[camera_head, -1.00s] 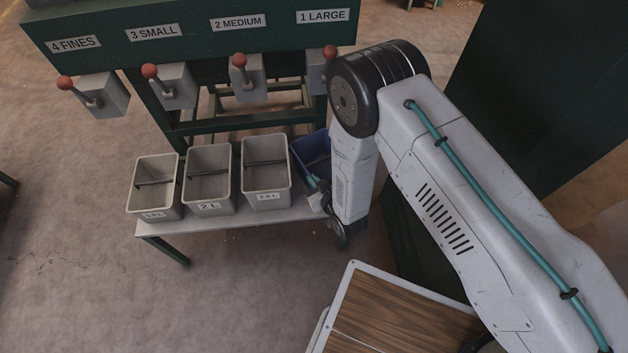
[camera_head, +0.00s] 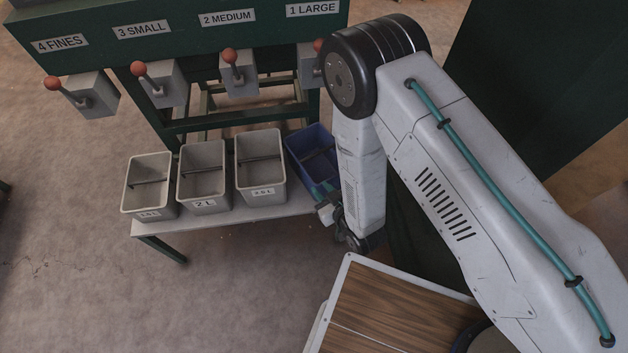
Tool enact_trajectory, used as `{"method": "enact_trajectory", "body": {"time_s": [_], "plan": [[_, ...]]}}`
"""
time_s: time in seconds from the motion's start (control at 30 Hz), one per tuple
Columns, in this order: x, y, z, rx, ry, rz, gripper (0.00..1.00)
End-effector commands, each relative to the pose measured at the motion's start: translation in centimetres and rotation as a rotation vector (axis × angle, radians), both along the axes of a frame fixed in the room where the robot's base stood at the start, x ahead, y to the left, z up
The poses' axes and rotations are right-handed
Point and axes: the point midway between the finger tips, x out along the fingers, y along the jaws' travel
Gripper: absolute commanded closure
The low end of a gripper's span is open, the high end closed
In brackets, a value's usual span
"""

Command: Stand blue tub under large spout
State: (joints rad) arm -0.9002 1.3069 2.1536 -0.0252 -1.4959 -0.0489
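The blue tub (camera_head: 309,146) stands at the right end of the low grey shelf, beside the grey tubs. My arm covers its right side. My gripper (camera_head: 326,204) is low at the tub's front side, partly hidden by my own arm link. I cannot tell whether its fingers are open or shut, or whether they touch the tub. The large spout (camera_head: 310,65), under the sign "1 LARGE" (camera_head: 313,9), is above the blue tub and partly behind my arm. Its red-knobbed lever shows at its right.
Three grey tubs (camera_head: 261,165) stand in a row on the shelf (camera_head: 222,222), left of the blue tub. Spouts marked medium (camera_head: 239,78), small (camera_head: 160,85) and fines (camera_head: 88,97) hang above. A wood-topped surface (camera_head: 385,315) is in front. Floor at left is clear.

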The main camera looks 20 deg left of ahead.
Motion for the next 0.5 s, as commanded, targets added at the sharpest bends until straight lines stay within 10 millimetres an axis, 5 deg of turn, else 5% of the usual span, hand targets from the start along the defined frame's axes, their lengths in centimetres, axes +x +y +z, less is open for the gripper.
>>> {"method": "enact_trajectory", "body": {"time_s": [0.2,0.5], "plan": [[-1.4,-1.9,1.0,0.000,0.000,0.000,0.76],[-1.6,-2.2,1.2,0.000,0.000,-0.001,0.76]]}}
